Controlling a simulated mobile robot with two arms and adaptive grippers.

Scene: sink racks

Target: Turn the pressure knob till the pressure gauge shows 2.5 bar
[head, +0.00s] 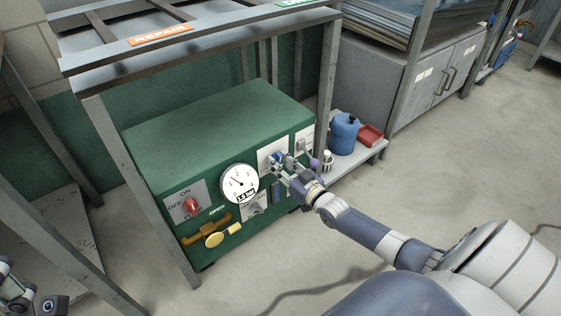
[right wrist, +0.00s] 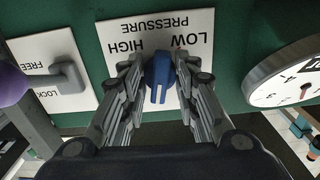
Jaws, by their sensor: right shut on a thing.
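The blue pressure knob (right wrist: 161,72) sits on a white plate (right wrist: 120,32) marked PRESSURE, HIGH and LOW, which appears upside down in the right wrist view. My right gripper (right wrist: 158,80) is shut on the knob, with a finger on each side. In the head view the right gripper (head: 284,164) reaches the green cabinet's front and mostly hides the knob. The round white pressure gauge (head: 239,183) is left of it, with its needle toward the upper left; its small readout looks like 1.5 bar but is blurred. My left gripper (head: 20,298) is partly in view at the lower left.
The green cabinet (head: 215,125) also carries a red OFF/ON knob (head: 191,206), a yellow handle (head: 214,239) and a grey FREE/LOCK lever (right wrist: 67,77). A blue canister (head: 343,134) and red tray (head: 370,135) stand on a low shelf at right. Grey frame posts flank the cabinet.

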